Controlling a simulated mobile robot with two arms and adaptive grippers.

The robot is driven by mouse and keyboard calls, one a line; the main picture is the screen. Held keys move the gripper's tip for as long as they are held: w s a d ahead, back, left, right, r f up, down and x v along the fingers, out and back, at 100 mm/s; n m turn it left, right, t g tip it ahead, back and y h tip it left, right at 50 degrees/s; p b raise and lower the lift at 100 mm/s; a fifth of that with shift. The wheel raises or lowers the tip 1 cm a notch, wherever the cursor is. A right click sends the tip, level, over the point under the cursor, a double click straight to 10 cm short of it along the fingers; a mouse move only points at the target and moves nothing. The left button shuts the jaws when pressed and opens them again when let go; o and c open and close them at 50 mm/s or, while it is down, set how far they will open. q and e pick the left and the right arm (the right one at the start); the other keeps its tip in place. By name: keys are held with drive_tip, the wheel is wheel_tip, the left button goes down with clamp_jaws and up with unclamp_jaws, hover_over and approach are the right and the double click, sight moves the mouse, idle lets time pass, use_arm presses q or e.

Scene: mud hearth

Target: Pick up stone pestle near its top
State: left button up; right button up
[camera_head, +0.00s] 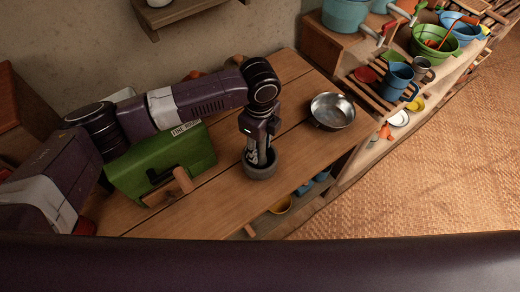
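A grey stone mortar (261,172) stands upright on the wooden table, right of the green box. My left gripper (256,153) points straight down over the mortar, with its fingertips at or just inside the rim. I cannot make out the stone pestle; the gripper and the mortar wall cover where it could be. The fingers are small and dark, so I cannot tell whether they are open or shut on something. My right gripper is not in view.
A green box (185,150) with a black handle and a wooden piece (168,187) stand left of the mortar. A metal bowl (332,110) is at the table's right edge. Shelves at right hold a blue mug (396,80) and several basins. The table front (205,215) is clear.

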use_arm(q)
clamp_jaws()
drive_tip(key=shift+r, duration=0.1)
wheel_tip(320, 180, up, 28)
drive_tip(key=p, duration=0.6)
idle(0.5)
